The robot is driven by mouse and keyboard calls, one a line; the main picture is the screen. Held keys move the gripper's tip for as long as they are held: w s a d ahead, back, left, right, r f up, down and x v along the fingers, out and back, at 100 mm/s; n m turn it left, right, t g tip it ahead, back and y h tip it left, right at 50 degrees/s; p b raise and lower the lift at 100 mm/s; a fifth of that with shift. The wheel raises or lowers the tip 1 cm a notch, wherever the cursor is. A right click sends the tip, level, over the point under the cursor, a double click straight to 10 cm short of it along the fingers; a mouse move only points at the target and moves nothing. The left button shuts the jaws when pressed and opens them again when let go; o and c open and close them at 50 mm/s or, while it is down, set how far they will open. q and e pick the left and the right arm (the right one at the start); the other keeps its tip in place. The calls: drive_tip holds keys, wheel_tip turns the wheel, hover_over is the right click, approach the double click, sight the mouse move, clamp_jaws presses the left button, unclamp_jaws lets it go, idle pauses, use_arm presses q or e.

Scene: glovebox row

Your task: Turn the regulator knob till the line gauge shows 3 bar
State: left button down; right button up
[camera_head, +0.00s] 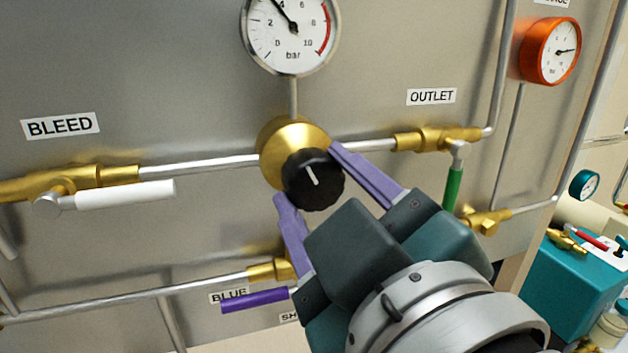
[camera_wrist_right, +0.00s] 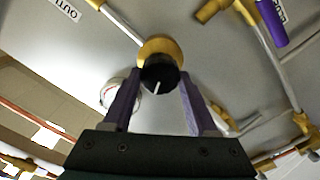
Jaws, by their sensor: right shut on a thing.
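The black regulator knob (camera_head: 318,186) sits on a round brass regulator body (camera_head: 281,139) in the pipe, with a white mark tilted a little left of upright. My right gripper (camera_head: 309,175) is shut on the knob, one purple finger on each side. The knob also shows between the fingers in the wrist view (camera_wrist_right: 159,75). A white bar gauge (camera_head: 290,28) stands above the regulator. Its top is cut off; its needle points up and left, past the 2. My left gripper is not in view.
A white-handled BLEED valve (camera_head: 124,194) is at left, a green-handled OUTLET valve (camera_head: 453,190) at right. A purple handle (camera_head: 254,299) lies below left of the regulator. An orange-rimmed gauge (camera_head: 550,51) is at upper right. A teal box (camera_head: 571,284) stands at far right.

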drive_tip(key=o, duration=1.4)
drive_tip(key=b+v, duration=0.3)
drive_tip(key=v, duration=0.7)
drive_tip(key=shift+r, duration=0.1)
